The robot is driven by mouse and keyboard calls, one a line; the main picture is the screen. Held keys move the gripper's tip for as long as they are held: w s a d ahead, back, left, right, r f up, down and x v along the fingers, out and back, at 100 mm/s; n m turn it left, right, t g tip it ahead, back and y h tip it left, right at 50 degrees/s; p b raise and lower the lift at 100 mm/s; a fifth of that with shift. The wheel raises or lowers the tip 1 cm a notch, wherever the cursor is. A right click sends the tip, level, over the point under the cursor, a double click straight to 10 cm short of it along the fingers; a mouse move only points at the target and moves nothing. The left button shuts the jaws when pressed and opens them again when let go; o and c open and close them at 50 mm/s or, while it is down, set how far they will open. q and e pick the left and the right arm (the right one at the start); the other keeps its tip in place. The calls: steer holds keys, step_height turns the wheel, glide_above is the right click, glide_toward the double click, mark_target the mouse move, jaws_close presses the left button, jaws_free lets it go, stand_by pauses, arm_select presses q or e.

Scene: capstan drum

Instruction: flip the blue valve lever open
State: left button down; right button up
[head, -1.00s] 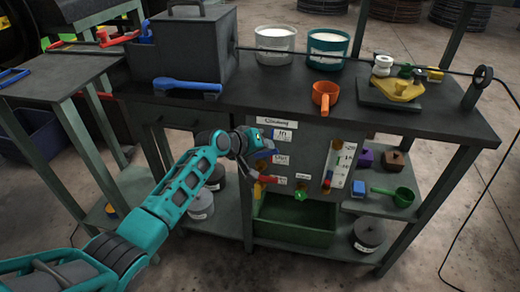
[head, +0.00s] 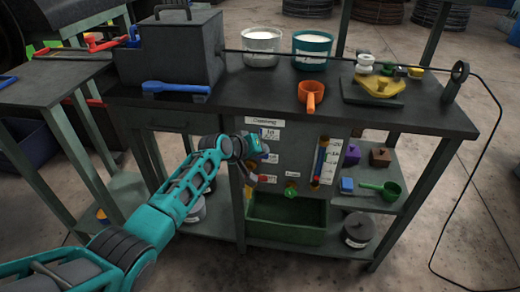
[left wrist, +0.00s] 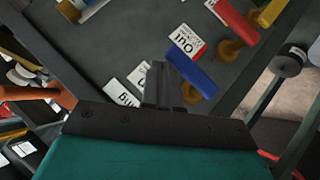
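The blue valve lever (left wrist: 190,70) shows in the left wrist view on a brass valve on the dark panel, beside a white label that seems to read "Out". My left gripper (left wrist: 160,80) is right at the lever's left side, its dark fingers together with nothing seen between them. Whether a finger touches the lever I cannot tell. In the head view my left gripper (head: 258,150) is at the front panel of the bench and mostly hides the blue lever. My right gripper is in neither view.
A red lever (left wrist: 236,22) and a yellow lever (left wrist: 270,12) are close by on the panel. A level gauge (head: 327,162) is to their right. A green bin (head: 285,235) sits below. The bench top (head: 240,105) overhangs the panel and carries an orange scoop (head: 311,96).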

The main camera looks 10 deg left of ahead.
arm_select(q)
steer(key=shift+d, duration=0.15)
steer(key=s+r+p, duration=0.3)
steer(key=s+r, duration=0.4)
steer(key=r, duration=0.4)
steer(key=shift+a+p, duration=0.25)
steer(key=shift+p, duration=0.15)
stand_by(0.4)
steer(key=s+a+f+m+y, duration=0.15)
steer(key=s+a+f, duration=0.25)
steer(key=s+f, duration=0.7)
steer(key=s+a+f+m+y, duration=0.1)
steer(key=s+a+f+m, duration=0.1)
steer(key=s, duration=0.6)
steer(key=s+a+f+m+t+y, duration=0.1)
steer(key=s+a+f, duration=0.2)
steer(key=s, duration=0.6)
steer(key=shift+s+a+f+m, duration=0.15)
steer(key=shift+f+m, duration=0.2)
steer(key=shift+f, duration=0.3)
